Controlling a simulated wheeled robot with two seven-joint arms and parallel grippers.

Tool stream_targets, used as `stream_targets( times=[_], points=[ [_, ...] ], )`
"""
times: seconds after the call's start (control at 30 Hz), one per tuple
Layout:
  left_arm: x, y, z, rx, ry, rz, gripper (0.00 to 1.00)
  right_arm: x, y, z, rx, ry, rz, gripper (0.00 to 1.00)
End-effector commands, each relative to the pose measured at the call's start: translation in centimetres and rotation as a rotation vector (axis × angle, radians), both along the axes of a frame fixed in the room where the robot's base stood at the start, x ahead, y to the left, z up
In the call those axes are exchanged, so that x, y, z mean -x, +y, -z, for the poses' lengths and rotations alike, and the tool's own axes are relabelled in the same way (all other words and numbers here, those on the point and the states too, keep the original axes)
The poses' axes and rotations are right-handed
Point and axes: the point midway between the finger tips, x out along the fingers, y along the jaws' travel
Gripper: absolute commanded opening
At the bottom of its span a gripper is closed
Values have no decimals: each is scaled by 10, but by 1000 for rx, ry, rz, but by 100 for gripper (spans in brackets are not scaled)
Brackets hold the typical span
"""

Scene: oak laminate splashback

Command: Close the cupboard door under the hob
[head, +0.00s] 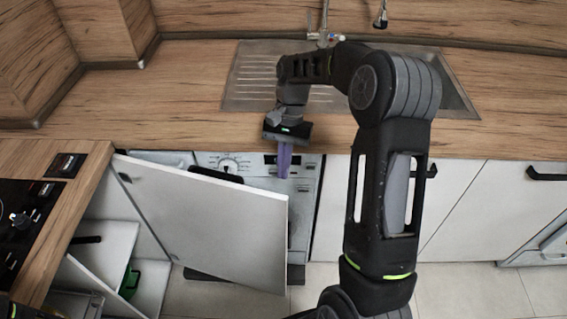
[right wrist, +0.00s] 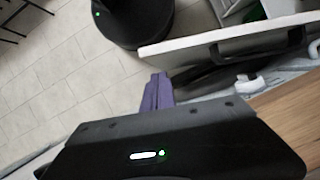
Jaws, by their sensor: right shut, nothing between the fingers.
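The white cupboard door (head: 225,228) under the hob (head: 22,215) stands wide open in the head view. It juts out to the right, in front of a white appliance. Its dark handle (head: 217,173) shows behind its top edge, on the side facing the appliance. My right gripper (head: 284,172) points down near the door's free end, on the appliance side, shut and empty. In the right wrist view its purple fingers (right wrist: 157,92) are together, and the door's edge (right wrist: 220,36) with its handle is ahead and to the right. Contact is not clear. My left gripper is out of view.
The white appliance (head: 228,160) with a dial is behind the door, below the worktop (head: 150,105). A steel sink (head: 250,75) is set into the worktop. The open cupboard holds a green thing (head: 130,282). Tiled floor (head: 450,290) lies clear at the front right.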

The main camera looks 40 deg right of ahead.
Motion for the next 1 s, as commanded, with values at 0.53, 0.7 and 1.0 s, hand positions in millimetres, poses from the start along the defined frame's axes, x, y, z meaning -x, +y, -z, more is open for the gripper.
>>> stream_targets(
  times=[0.53,0.7,1.0],
  points=[
    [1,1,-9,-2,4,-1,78,17,20,66,1,1,1,0],
    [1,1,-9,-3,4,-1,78,17,20,67,1,-1,0,0],
    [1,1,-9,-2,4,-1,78,17,24,66,0,0,3,0]
  ],
)
